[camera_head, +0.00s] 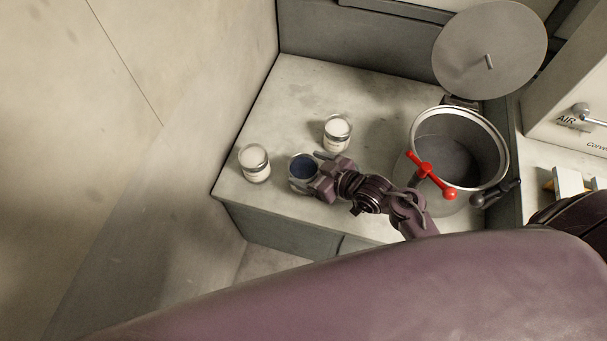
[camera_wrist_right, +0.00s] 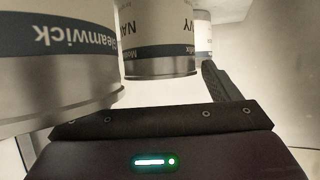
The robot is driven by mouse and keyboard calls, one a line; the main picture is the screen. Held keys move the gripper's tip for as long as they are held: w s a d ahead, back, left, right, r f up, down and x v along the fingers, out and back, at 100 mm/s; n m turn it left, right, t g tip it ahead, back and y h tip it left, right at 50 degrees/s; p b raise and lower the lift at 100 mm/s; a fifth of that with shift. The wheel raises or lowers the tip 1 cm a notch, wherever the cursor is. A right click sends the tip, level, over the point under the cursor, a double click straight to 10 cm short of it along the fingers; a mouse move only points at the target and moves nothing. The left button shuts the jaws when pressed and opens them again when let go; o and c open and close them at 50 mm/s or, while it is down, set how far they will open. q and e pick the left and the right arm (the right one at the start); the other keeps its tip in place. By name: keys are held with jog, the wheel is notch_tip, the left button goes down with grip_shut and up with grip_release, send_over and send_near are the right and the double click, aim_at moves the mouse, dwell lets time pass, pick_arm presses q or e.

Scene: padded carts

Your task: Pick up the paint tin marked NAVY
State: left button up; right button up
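A tin with a dark blue top (camera_head: 303,167) stands on the grey padded cart top (camera_head: 285,95). My right gripper (camera_head: 314,174) is open at its right side, its fingers apart near the tin. A pale-topped tin (camera_head: 255,163) stands to the left and another pale-topped tin (camera_head: 337,132) behind. A nearer tin (camera_wrist_right: 60,60) at left carries upside-down lettering. My left gripper is not in view.
An open grey pot (camera_head: 480,145) with a red handle (camera_head: 430,175) stands on the right, its round lid (camera_head: 490,48) raised behind it. A pale wall (camera_head: 190,90) borders the left. Bare cart top lies behind the tins.

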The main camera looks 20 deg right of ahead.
jog(key=shift+r, duration=0.1)
jog(key=c, duration=1.6)
